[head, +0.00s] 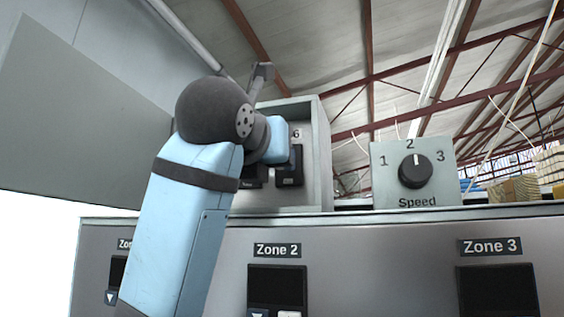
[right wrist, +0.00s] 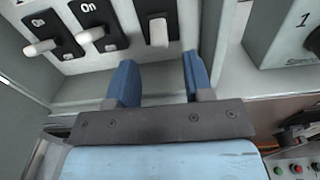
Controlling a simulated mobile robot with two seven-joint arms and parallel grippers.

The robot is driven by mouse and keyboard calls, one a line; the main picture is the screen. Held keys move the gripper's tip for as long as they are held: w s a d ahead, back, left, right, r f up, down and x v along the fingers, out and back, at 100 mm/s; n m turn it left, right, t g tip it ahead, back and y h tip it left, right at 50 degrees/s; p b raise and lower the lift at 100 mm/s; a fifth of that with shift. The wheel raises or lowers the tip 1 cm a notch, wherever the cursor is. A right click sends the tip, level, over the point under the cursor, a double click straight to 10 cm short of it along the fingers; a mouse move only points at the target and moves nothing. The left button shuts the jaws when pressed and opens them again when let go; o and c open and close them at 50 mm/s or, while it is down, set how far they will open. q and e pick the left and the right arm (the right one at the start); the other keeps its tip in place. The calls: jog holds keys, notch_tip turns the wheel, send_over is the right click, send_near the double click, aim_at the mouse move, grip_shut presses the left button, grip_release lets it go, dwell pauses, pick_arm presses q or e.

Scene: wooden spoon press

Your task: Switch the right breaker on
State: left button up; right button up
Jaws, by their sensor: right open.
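The right breaker (right wrist: 158,30) is a black switch with a pale lever, at top centre of the right wrist view. Its lever points down toward my gripper. In the head view the right breaker (head: 290,178) sits low in the open grey box, partly covered by my gripper. My right gripper (right wrist: 158,68) is open and empty. Its two blue fingers point at the breaker, one to each side of the lever, apart from it. In the head view my right gripper (head: 278,142) is at the box opening. My left gripper is out of view.
Two more breakers, a middle one (right wrist: 97,32) and a left one (right wrist: 45,42), sit beside it with pale levers. The box's right wall (head: 322,150) is close by. A Speed dial box (head: 385,195) stands to the right. The Zone panel (head: 390,265) is below.

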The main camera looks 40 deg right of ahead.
jog(key=x, duration=0.5)
jog(key=shift+w+d+p, duration=0.2)
jog(key=shift+d+p, duration=0.1)
jog(key=shift+p, duration=0.1)
grip_shut()
